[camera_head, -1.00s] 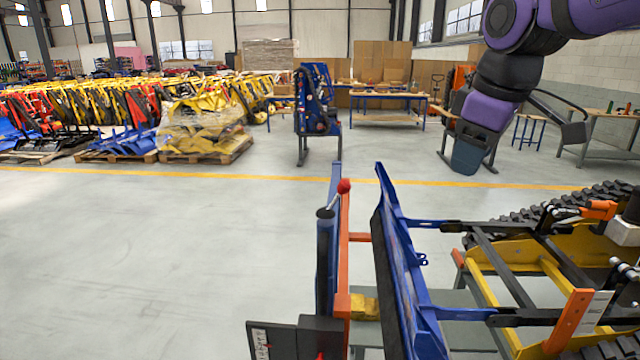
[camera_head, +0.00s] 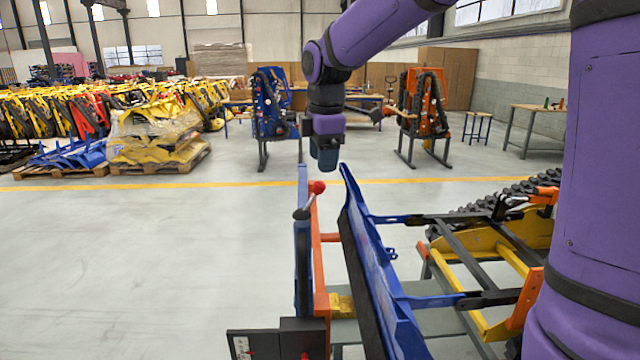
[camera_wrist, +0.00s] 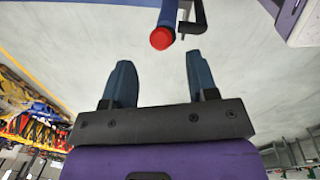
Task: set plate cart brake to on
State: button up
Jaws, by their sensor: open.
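A blue and orange upright frame (camera_head: 320,260) stands in the lower middle of the head view. A lever with a red ball knob (camera_head: 318,187) and a grey shaft is at its top; I cannot tell which brake setting it shows. My gripper (camera_head: 326,166) hangs pointing down, just above the knob in the picture. In the wrist view my gripper (camera_wrist: 158,57) has its two fingers apart with nothing between them. A red round end (camera_wrist: 162,38) on a blue bar shows just past the fingertips, beside a black hooked piece (camera_wrist: 194,20).
A long blue plate (camera_head: 375,265) stands close right of the frame. A yellow and black tracked carrier (camera_head: 485,265) is right of it. The floor on the left is clear.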

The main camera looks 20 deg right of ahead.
aim_at(322, 183)
jog(key=f, duration=0.6)
jog(key=shift+w+d+f, duration=0.1)
jog(key=shift+w+f, duration=0.15)
jog(key=shift+w, duration=0.15)
grip_shut()
